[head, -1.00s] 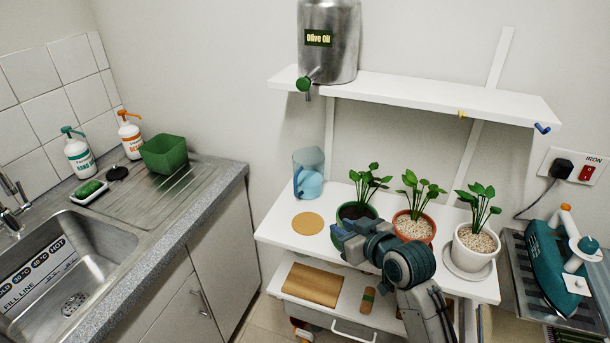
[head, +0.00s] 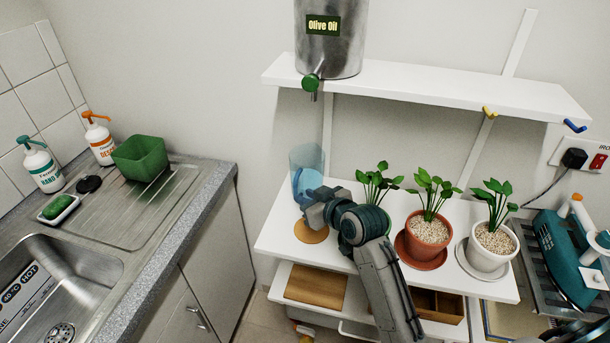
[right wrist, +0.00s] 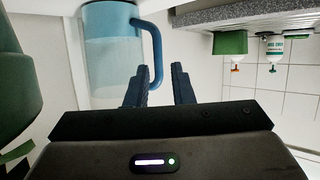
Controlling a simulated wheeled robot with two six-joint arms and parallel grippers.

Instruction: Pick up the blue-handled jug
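The jug (head: 307,160) is clear blue with a blue handle and stands upright at the left back of the white table. My right gripper (head: 314,207) is in front of it and hides part of its lower side. In the right wrist view the jug (right wrist: 112,62) is at the upper left, with its handle (right wrist: 158,52) on its right side. There the right gripper (right wrist: 159,78) is open, its two fingers apart, with the handle showing between and beyond the fingertips. I cannot tell whether they touch.
A round cork mat (head: 309,234) lies in front of the jug. Plants in a terracotta pot (head: 428,238) and a white pot (head: 490,255) stand right; another plant (head: 376,180) is partly behind my arm. The shelf (head: 420,95) with an oil drum (head: 331,45) hangs above.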

